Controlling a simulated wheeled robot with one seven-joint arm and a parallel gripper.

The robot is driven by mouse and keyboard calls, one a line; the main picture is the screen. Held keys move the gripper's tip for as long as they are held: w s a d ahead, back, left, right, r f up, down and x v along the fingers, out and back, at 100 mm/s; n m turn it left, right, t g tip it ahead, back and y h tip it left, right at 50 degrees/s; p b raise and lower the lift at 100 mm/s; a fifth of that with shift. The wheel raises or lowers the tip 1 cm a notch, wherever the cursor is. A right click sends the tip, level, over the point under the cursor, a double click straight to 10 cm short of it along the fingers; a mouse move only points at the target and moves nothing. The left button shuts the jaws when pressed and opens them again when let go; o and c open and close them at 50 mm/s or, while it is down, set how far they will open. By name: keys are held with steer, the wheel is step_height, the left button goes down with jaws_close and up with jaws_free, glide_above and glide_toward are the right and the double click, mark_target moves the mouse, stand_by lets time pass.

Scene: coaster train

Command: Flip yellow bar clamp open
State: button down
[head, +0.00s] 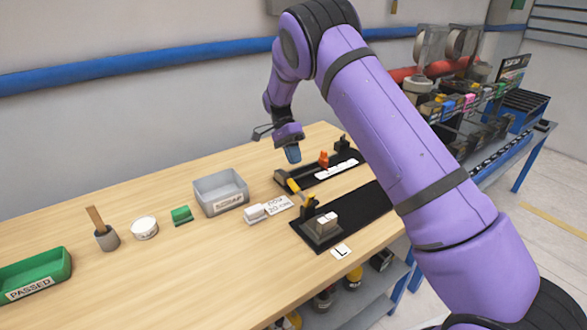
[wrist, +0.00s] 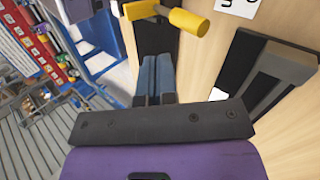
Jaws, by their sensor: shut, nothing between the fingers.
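The yellow bar clamp (head: 292,184) sits at the left end of the far black fixture on the wooden table. In the wrist view its yellow handle (wrist: 182,20) lies across the top, joined to a dark base. My gripper (head: 292,153) hangs above the table, just behind and above the yellow bar. Its blue fingers (wrist: 155,78) are shut with nothing between them. They point toward the clamp but are apart from it in the wrist view.
An orange-red part (head: 323,160) stands on the far fixture, right of the clamp. A grey bin (head: 221,192), a white lettered card (head: 279,206) and a grey block (head: 323,226) are nearby. My arm crosses the right side of the head view.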

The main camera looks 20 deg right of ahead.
steer(key=w+f+v, duration=0.1)
steer(key=v, duration=0.6)
steer(key=shift+a, duration=0.25)
steer(key=shift+w+r, duration=0.1)
steer(key=shift+r, duration=0.15)
steer(key=s+d+r+n+t+y, duration=0.1)
steer(key=s+d+r+n+t, duration=0.25)
steer(key=s+r, duration=0.7)
steer(key=s+d+r+n+t+y, duration=0.15)
steer(key=s+d+r, duration=0.25)
steer(key=s+r, duration=0.65)
steer(key=s+d+n+t+h, duration=0.1)
steer(key=s+n+t, duration=0.6)
steer(key=s, duration=1.9)
steer(key=shift+d+r+n+t, duration=0.25)
steer(key=shift+d+n+t, duration=0.1)
steer(key=shift+n+t, duration=0.05)
